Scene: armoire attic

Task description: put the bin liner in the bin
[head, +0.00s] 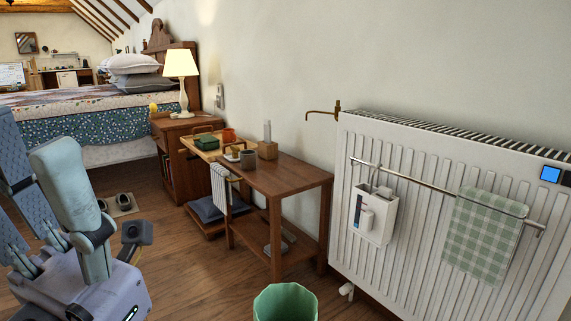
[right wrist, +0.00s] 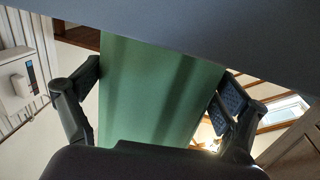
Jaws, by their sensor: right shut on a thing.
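A pale green, open-topped thing with a thin, uneven rim, which looks like the bin liner (head: 285,303), shows at the bottom edge of the head view; its lower part is cut off. In the right wrist view a green surface with soft vertical folds, likely the same liner (right wrist: 150,85), fills the middle. My right gripper (right wrist: 160,105) is shut on it, with a dark finger on each side. The right gripper is not in the head view. I cannot make out a separate bin.
A white ribbed radiator (head: 410,215) with a rail, a checked towel (head: 487,235) and a white holder (head: 374,214) stands at the right. A wooden side table (head: 285,178) stands behind the green thing. Bare floor (head: 195,270) lies between the table and my left arm.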

